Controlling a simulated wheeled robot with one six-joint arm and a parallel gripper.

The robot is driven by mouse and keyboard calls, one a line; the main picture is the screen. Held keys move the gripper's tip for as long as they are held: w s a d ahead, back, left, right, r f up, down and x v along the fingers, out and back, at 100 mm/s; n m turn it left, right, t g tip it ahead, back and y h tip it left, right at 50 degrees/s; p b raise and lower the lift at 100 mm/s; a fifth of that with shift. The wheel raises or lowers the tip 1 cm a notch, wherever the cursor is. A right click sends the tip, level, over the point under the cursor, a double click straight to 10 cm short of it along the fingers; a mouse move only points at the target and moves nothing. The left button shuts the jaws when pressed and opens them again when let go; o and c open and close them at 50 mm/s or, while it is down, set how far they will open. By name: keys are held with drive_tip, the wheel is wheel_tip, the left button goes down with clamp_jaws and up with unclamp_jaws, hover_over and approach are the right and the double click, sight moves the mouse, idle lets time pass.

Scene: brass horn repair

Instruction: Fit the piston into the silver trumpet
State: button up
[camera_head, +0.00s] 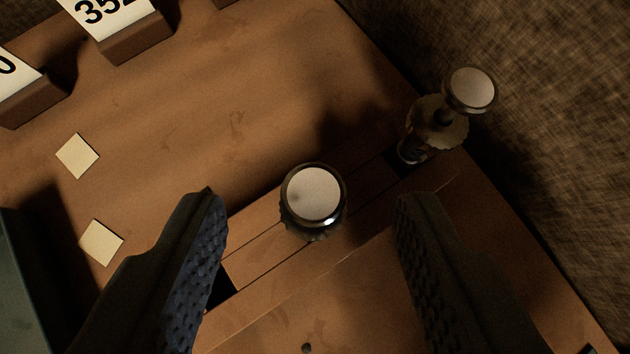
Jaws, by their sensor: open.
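A piston (314,197) with a round pale button top and dark rim stands in a wooden slotted rack, seen nearly from above. Its lower body is hidden beneath its top. A second piston (437,122) with a pale button, a thin stem and a knurled collar stands in the rack farther right, near the bench edge. My gripper (308,204) is open, with one dark textured finger at each side of the nearer piston and visible gaps between. I cannot tell how high the fingers are above it. The silver trumpet is not in view.
The wooden rack (262,247) runs diagonally across the brown bench (205,120). Numbered blocks (135,38) stand at the upper left. Two small pale squares (77,155) lie at left. A grey-green object (28,290) is at the left edge. The bench ends at right.

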sight(313, 228)
drive_tip(key=x, duration=0.3)
drive_tip(key=shift+w+f, duration=0.2)
drive_tip(key=shift+c, duration=0.4)
clamp_jaws()
